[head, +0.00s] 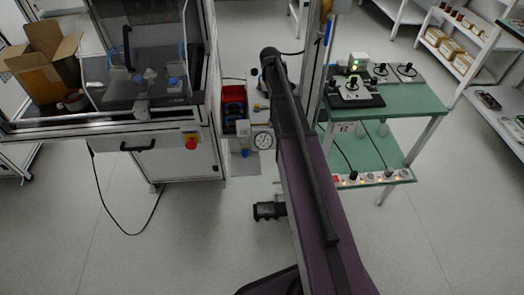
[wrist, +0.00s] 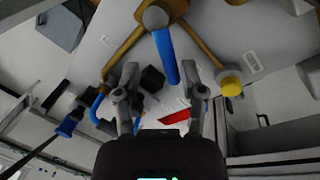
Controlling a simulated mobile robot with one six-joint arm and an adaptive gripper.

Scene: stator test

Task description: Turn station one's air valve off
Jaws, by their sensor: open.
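A valve with a blue lever handle (wrist: 165,58) sits on brass-coloured pipework (wrist: 128,47) in the wrist view. The handle hangs from a grey round hub (wrist: 155,17), and its lower end shows between the fingertips of my gripper (wrist: 160,78). The fingers are spread apart, one on each side of the handle, with no visible contact; I cannot tell the depth between them. In the head view, a brass and blue fitting (head: 326,22) shows at the top of a post, beside my arm. My gripper is not clearly visible there. No station label is readable.
In the wrist view a yellow-capped fitting (wrist: 230,84) is on the right and a blue fitting (wrist: 68,126) on the left. In the head view a pressure gauge (head: 263,140) and an enclosed cabinet (head: 150,140) are left of my arm; a green bench (head: 405,98) is right.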

